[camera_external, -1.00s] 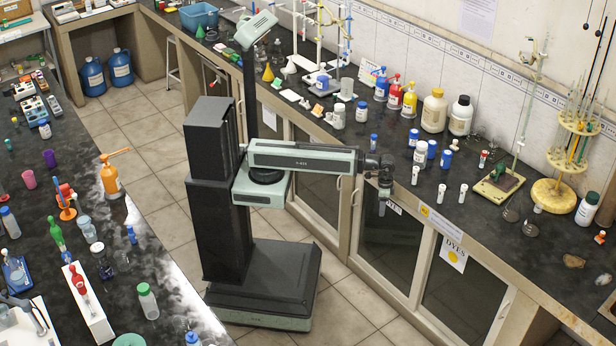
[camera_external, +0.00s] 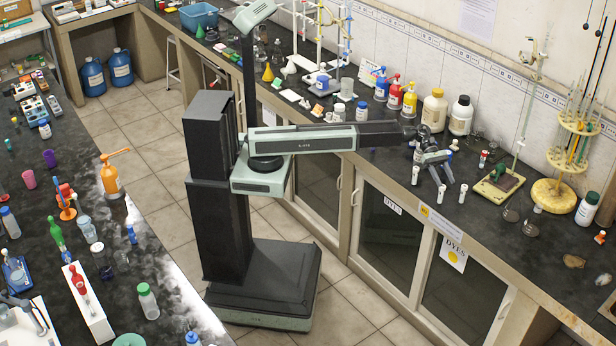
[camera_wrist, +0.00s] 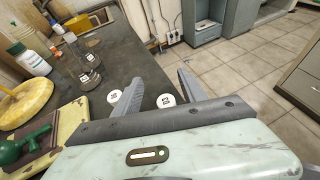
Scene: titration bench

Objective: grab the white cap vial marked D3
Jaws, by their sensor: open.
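My gripper (camera_external: 440,176) is open over the right bench, its fingers pointing down among small white vials. In the wrist view my gripper (camera_wrist: 160,78) has one white-capped vial (camera_wrist: 165,100) showing between its fingers, and another white-capped vial (camera_wrist: 115,96) just outside the left finger. Both caps bear small dark marks that I cannot read, so I cannot tell which is D3. In the external view, white vials stand left of the gripper (camera_external: 415,175), just below it (camera_external: 441,194) and to its right (camera_external: 463,193). I see no contact with a vial.
A burette stand with a yellowish base (camera_external: 498,187) and a round yellow pipette rack (camera_external: 553,195) stand to the right. Glass flasks (camera_wrist: 88,76) and white bottles (camera_wrist: 32,60) show in the wrist view. Larger bottles (camera_external: 434,110) line the wall behind. The bench front is mostly clear.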

